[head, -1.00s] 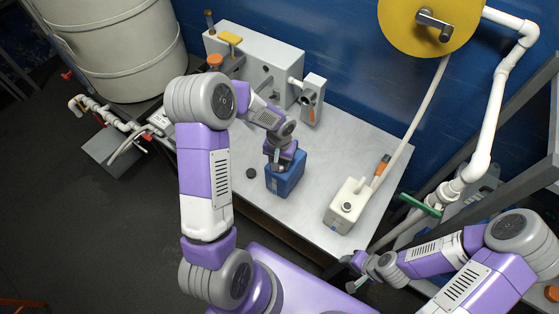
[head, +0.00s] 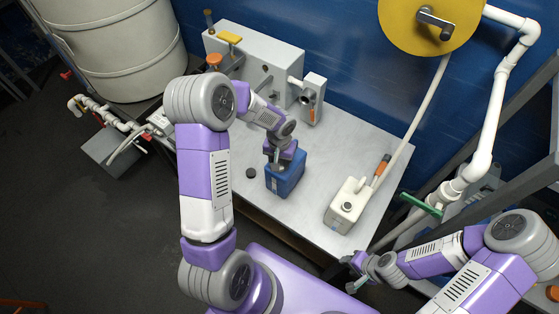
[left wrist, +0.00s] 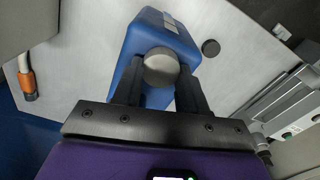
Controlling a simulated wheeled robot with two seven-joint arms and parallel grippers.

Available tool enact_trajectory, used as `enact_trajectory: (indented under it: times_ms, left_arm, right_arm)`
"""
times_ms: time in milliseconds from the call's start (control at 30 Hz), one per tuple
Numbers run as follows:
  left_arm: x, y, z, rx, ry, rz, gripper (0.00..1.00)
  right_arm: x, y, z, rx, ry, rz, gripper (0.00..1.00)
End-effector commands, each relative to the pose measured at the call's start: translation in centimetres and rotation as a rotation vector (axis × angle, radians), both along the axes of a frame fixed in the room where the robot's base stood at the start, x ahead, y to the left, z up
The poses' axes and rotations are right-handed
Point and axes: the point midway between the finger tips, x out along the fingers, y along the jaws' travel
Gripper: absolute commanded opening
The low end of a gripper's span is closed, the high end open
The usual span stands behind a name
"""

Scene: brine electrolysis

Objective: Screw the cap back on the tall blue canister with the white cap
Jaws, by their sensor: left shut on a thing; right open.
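The tall blue canister (head: 287,178) stands upright on the grey table in the head view, and its blue body (left wrist: 158,30) shows in the left wrist view. Its round, pale cap (left wrist: 161,68) sits at the top of the canister, between the fingers of my left gripper (left wrist: 160,88). In the head view my left gripper (head: 279,158) is directly above the canister, shut on the cap, and hides most of it. My right gripper (head: 352,272) is open and empty, in front of the table's near right edge, well away from the canister.
A dark round cap (head: 251,173) lies on the table left of the canister; it also shows in the left wrist view (left wrist: 210,48). A grey box unit (head: 262,62) stands behind. Free tabletop (head: 345,145) lies right of the canister.

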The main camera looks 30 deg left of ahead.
Motion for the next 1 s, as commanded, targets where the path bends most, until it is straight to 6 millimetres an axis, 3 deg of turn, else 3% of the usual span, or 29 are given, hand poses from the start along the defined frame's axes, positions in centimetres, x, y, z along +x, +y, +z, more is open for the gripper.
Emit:
enact_trajectory:
  times_ms: [467,800,1000]
  left_arm:
    - [0.0,0.0,-0.2,0.0,0.0,-0.02,0.05]
    - [0.0,-0.1,-0.1,-0.001,0.0,-0.435,0.05]
    - [0.0,-0.1,-0.2,0.0,-0.001,-0.506,0.05]
  right_arm:
    - [0.0,0.0,-0.3,0.0,0.0,0.0,0.43]
    - [0.0,0.0,0.8,0.0,0.0,0.0,0.43]
    - [0.0,0.0,0.8,0.0,0.0,0.0,0.43]
